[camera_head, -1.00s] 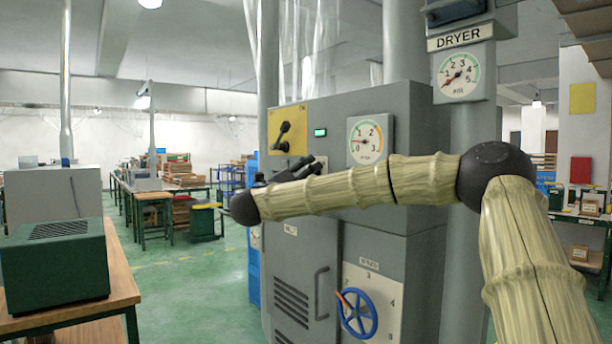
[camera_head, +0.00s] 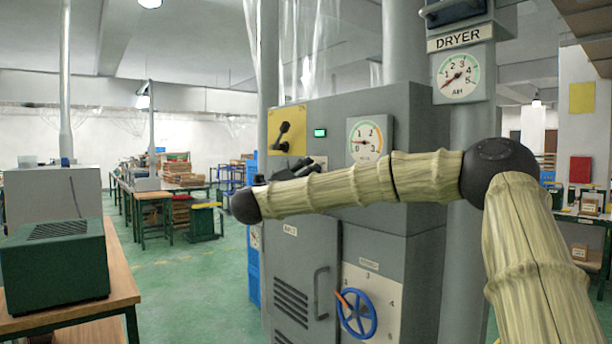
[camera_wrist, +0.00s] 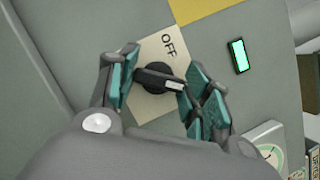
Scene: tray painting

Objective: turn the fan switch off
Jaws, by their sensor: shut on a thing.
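The fan switch (camera_wrist: 152,77) is a black rotary knob on a pale plate (camera_wrist: 150,107) marked OFF, in the wrist view. Its white mark points right and slightly down in that view, while the OFF lettering is above it. My gripper (camera_wrist: 158,80) has its teal-padded fingers on both sides of the knob and is shut on it. In the head view my gripper (camera_head: 297,168) shows only as dark parts behind my forearm, at the grey cabinet's front. The knob is hidden there.
The grey cabinet (camera_head: 405,265) also carries a black lever (camera_head: 284,130) on a yellow plate, a lit green display (camera_head: 320,133), a round gauge (camera_head: 366,139) and a blue handwheel (camera_head: 357,313). A green box (camera_head: 55,265) stands on a wooden bench at left. Green floor between is open.

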